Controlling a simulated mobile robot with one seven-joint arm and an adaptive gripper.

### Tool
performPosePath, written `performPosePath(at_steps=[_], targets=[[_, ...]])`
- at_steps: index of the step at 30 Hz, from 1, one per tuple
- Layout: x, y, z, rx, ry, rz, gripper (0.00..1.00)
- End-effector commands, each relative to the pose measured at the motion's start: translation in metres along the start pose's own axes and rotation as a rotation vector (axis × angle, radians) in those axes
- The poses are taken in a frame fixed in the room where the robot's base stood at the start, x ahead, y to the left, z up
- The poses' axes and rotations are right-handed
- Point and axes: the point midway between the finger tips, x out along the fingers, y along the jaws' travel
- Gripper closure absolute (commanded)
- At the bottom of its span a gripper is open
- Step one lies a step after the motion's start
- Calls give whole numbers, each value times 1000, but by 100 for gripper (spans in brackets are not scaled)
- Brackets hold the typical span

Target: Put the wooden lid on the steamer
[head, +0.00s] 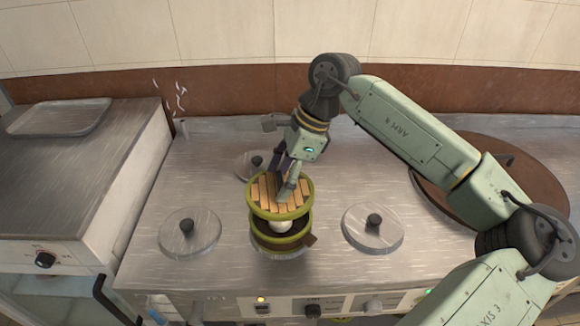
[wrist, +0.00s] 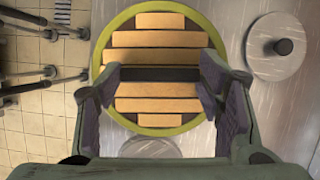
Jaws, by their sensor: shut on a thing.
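The wooden lid (head: 268,192), round with tan slats and a green rim, is in my gripper (head: 284,190). In the wrist view the lid (wrist: 160,105) fills the space beyond the fingers, and my gripper (wrist: 158,76) is shut on the ends of its dark bar handle (wrist: 158,74). The steamer (head: 281,245), a green-rimmed round vessel with a brown side handle (head: 310,240), stands on the steel counter below. The lid hangs over the steamer's back part, apart from its front rim. A white round item (head: 281,226) shows inside the steamer; the lid hides the rest.
Grey knobbed pot lids lie to the left (head: 190,232), right (head: 373,229) and behind (head: 256,164) the steamer. A large brown round cover (head: 530,190) is at the right, partly behind my arm. Control knobs line the counter's front.

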Motion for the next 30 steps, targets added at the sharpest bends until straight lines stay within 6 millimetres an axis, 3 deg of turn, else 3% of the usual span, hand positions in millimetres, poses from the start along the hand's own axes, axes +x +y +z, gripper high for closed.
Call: performPosePath(at_steps=[19,30], targets=[[49,0,-20,0,-1,0,67],[53,0,-22,0,0,-1,67]])
